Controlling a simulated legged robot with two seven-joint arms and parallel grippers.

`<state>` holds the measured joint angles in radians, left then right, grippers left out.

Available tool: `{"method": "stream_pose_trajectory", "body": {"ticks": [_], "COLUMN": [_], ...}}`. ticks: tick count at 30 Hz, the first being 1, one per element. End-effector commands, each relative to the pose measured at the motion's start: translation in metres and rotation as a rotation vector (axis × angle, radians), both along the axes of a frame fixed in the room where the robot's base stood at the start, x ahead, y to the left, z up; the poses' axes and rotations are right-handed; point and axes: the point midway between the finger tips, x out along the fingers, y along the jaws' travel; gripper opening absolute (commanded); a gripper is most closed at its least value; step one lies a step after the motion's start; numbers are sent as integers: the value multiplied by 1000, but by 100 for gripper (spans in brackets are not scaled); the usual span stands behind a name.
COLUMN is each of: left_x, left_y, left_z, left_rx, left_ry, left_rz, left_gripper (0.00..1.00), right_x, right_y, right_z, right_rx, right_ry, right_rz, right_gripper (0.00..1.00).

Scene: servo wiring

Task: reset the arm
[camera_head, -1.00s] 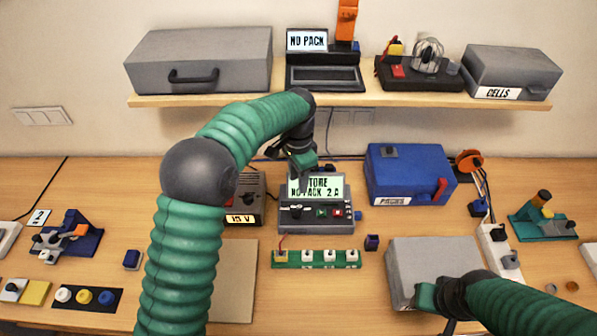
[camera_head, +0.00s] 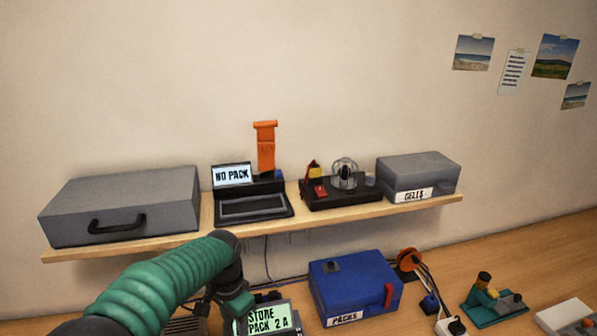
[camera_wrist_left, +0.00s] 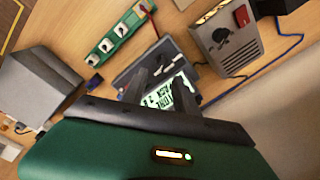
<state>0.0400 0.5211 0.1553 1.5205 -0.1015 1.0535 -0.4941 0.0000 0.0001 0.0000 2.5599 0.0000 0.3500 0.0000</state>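My left arm comes in from the lower left in the head view. Its gripper (camera_head: 238,303) hangs over a charger (camera_head: 268,318) whose lit screen reads "STORE PACK 2 A"; the picture's bottom edge cuts the charger off. In the left wrist view two dark fingers (camera_wrist_left: 156,76) stand a little apart in front of the charger's screen (camera_wrist_left: 172,97), with nothing seen between them. Whether they touch the charger I cannot tell. My right gripper is out of view.
A shelf (camera_head: 330,216) holds a grey case (camera_head: 125,205), a laptop (camera_head: 250,200) reading "NO PACK" and a "CELLS" box (camera_head: 418,178). A blue "PACKS" box (camera_head: 352,288) stands right of my left gripper. A green strip (camera_wrist_left: 120,35) and a speaker-like unit (camera_wrist_left: 225,42) lie near the charger.

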Motion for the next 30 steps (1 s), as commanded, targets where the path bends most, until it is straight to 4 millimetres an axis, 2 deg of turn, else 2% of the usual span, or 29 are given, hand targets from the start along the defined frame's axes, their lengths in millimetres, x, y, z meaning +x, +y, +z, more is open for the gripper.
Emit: {"method": "stream_pose_trajectory", "body": {"ticks": [12, 15, 19, 30], "left_x": [-152, -180, -197, -198], "left_y": [27, 31, 32, 33], "left_z": [-62, -73, -79, -80], "left_rx": [-63, -82, -94, -94], "left_ry": [-140, -162, -174, -174], "left_rz": [491, 577, 627, 630], "left_gripper": [35, 35, 35, 35], "right_x": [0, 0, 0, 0], "right_y": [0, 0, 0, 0], "right_z": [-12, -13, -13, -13], "right_rx": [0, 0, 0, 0], "right_ry": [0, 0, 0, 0], "right_rz": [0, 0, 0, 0], "right_gripper": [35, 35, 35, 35]}}
